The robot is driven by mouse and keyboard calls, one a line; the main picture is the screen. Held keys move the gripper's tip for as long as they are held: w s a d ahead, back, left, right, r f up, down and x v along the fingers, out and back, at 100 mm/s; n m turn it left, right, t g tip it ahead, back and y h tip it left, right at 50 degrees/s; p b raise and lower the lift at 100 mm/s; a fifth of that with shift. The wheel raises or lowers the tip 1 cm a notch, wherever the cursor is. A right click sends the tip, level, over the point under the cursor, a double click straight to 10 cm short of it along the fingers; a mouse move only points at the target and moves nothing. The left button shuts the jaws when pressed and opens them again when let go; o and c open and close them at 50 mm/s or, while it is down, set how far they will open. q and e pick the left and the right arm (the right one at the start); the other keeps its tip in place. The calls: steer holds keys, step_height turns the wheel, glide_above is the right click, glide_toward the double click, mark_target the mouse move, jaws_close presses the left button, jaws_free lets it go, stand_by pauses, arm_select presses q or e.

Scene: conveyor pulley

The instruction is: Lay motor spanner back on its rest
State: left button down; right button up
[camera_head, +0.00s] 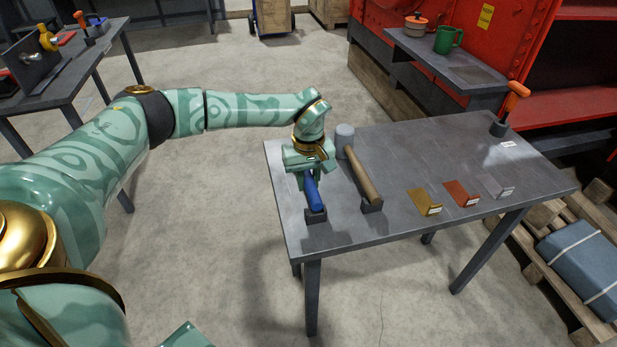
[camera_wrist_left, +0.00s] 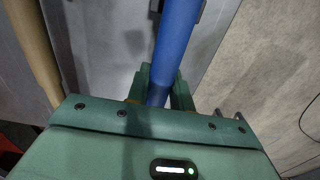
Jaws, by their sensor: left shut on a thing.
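The motor spanner, seen as a blue handle (camera_head: 313,192), is at the left end of the metal table (camera_head: 330,233). My left gripper (camera_head: 310,172) is shut on the blue handle from above. The near end of the handle is at a small dark rest (camera_head: 316,215); I cannot tell whether it touches it. The rest of the tool is hidden behind my gripper. In the left wrist view the blue handle (camera_wrist_left: 175,45) runs up from between the fingers (camera_wrist_left: 160,92). My right gripper is not in view.
A mallet with a wooden handle (camera_head: 362,175) lies just right of the blue handle, on its own rest (camera_head: 372,206). Yellow (camera_head: 424,201), orange (camera_head: 461,193) and grey (camera_head: 497,187) brackets sit further right. An orange-handled tool (camera_head: 514,98) stands at the far right corner.

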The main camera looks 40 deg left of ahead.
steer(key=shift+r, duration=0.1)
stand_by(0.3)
arm_select(q)
steer(key=shift+r+p, duration=0.1)
steer(key=shift+p, duration=0.2)
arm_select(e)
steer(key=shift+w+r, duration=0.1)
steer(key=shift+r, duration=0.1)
arm_select(q)
steer(key=shift+f+b, duration=0.35)
steer(key=shift+f, duration=0.7)
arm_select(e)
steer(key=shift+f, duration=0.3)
arm_select(q)
steer(key=c, duration=1.1)
jaws_free()
steer(key=shift+c, duration=0.2)
step_height(320, 180, up, 8)
steer(key=p, duration=0.6)
steer(key=shift+r, duration=0.15)
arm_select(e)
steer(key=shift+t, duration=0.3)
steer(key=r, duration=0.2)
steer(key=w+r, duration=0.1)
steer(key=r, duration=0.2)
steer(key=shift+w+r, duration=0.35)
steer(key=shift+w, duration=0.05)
